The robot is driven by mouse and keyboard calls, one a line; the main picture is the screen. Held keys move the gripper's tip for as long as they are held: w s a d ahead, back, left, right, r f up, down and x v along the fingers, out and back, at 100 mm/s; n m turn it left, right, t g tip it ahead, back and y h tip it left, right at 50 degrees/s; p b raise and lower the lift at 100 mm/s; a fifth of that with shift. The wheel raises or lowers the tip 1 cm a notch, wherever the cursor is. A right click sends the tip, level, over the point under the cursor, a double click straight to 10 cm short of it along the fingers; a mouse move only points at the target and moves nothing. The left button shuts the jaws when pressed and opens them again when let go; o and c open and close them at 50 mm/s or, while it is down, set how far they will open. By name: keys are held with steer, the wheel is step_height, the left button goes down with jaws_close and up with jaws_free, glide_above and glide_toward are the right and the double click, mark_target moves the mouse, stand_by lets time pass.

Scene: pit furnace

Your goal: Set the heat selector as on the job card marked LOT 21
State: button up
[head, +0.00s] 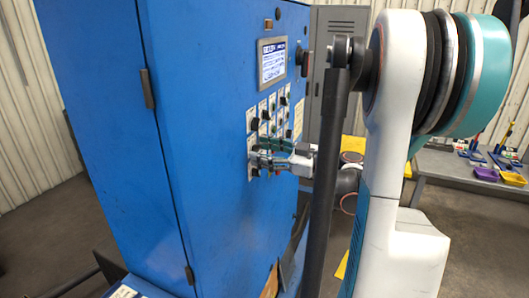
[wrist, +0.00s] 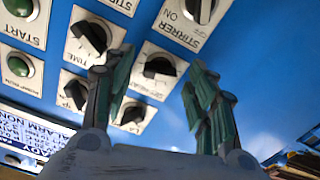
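In the wrist view, my gripper (wrist: 162,66) has its two green-padded fingers spread apart with nothing between them. A black rotary knob (wrist: 160,68) on a white plate shows in the gap between the fingers; its label is partly legible and may read as a heat setting. I cannot tell the distance from fingers to knob. In the head view, my gripper (head: 266,160) is close to the lower part of the control panel on the blue cabinet (head: 225,200). No card with a readable LOT 21 marking shows.
Other black knobs (wrist: 90,38) and green buttons (wrist: 18,66) crowd around, with the STIRRER switch (wrist: 198,10) close by. A bench (head: 470,172) with coloured trays stands at right.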

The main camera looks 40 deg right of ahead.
steer(key=c, duration=1)
steer(key=shift+m, duration=0.4)
steer(key=m+b, duration=0.3)
steer(key=m, duration=0.9)
steer(key=shift+m+b, duration=0.35)
steer(key=shift+m, duration=2.05)
